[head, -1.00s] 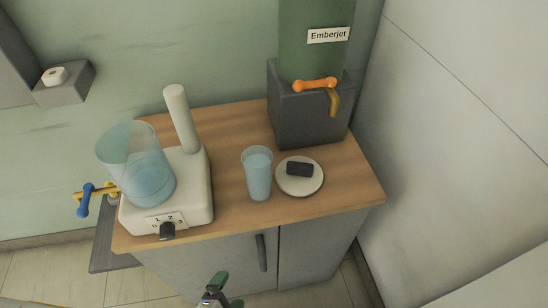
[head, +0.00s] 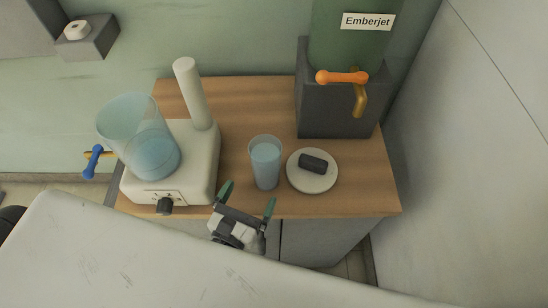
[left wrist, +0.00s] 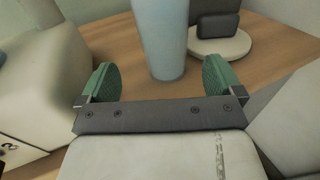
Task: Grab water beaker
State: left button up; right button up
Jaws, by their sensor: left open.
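The water beaker (head: 265,163), a clear glass with pale blue water, stands upright on the wooden counter top. It also shows in the left wrist view (left wrist: 162,38), straight ahead, its top cut off. My left gripper (head: 248,196) is open and empty at the counter's front edge, just in front of the beaker. In the left wrist view its green fingertips (left wrist: 160,78) are spread, with the beaker beyond and between them, apart from both. My right gripper is not in view.
A white plate (head: 333,180) with a dark block (head: 313,162) lies right of the beaker. A white appliance with a blue-filled clear jug (head: 135,130) stands left. A green dispenser (head: 335,50) on a dark stand (head: 325,115) is behind. My own pale arm crosses the foreground.

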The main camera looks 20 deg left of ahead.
aim_at(260, 179)
pick_arm(q)
jog(key=w, duration=0.3)
jog(key=shift+r+p, duration=0.1)
jog(key=shift+p, duration=0.2)
jog(key=shift+w+d, duration=0.1)
jog(key=shift+w, duration=0.15)
jog(key=w, duration=0.2)
jog(key=w+d+p, duration=0.1)
jog(key=w, duration=0.1)
jog(key=shift+w+p, duration=0.15)
jog(key=shift+p, duration=0.15)
jog(key=shift+w+d, duration=0.1)
jog(key=shift+w, duration=0.2)
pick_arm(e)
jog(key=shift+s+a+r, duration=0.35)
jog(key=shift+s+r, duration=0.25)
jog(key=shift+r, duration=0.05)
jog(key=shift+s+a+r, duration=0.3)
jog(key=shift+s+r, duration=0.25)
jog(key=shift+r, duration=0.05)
pick_arm(q)
jog(key=shift+c, duration=0.4)
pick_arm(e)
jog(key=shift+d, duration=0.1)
